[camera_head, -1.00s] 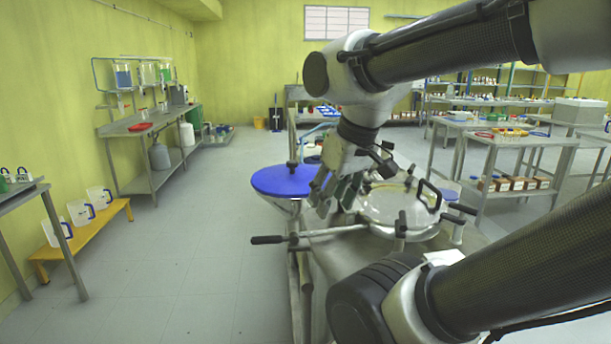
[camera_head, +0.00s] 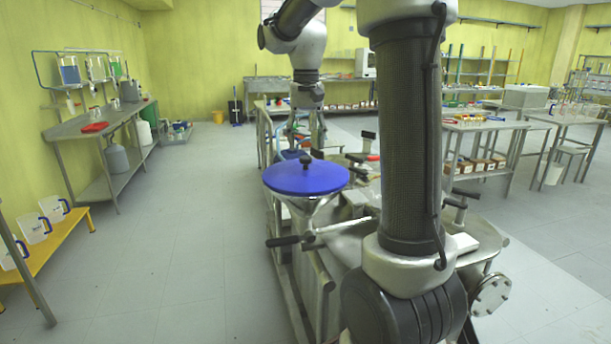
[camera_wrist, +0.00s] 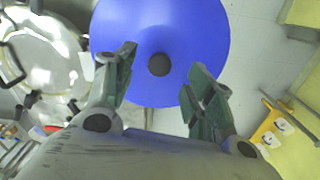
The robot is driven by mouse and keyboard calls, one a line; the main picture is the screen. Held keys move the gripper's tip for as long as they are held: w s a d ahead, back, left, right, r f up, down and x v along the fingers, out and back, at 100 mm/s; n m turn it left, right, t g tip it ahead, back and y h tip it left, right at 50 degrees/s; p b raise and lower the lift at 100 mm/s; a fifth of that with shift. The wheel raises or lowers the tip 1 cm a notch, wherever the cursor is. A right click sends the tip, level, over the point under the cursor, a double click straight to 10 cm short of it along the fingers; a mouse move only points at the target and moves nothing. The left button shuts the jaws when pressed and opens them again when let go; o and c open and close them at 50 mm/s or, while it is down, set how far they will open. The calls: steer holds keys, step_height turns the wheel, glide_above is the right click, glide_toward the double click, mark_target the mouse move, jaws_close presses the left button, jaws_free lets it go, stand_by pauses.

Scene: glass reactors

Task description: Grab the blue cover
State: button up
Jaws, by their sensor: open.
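The blue cover (camera_head: 303,178) is a round disc with a dark knob (camera_head: 305,160) at its centre. It sits on a funnel-shaped vessel on the metal stand. My gripper (camera_head: 305,130) is above and behind the cover in the head view, pointing down. In the wrist view my gripper (camera_wrist: 165,80) is open, with its two fingers spread. The blue cover (camera_wrist: 190,30) and its dark knob (camera_wrist: 159,64) show between and beyond the fingertips, with no finger closed on the knob.
A glass reactor lid with handles (camera_wrist: 42,52) lies left of the cover in the wrist view. A lever with a dark grip (camera_head: 285,241) sticks out in front of the cover. A yellow bench with jugs (camera_head: 55,240) stands at the left. The floor between is clear.

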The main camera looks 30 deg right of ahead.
mark_target(306, 157)
steer(key=f, duration=0.7)
steer(key=shift+w+f, duration=0.1)
steer(key=shift+w, duration=0.1)
jaws_close()
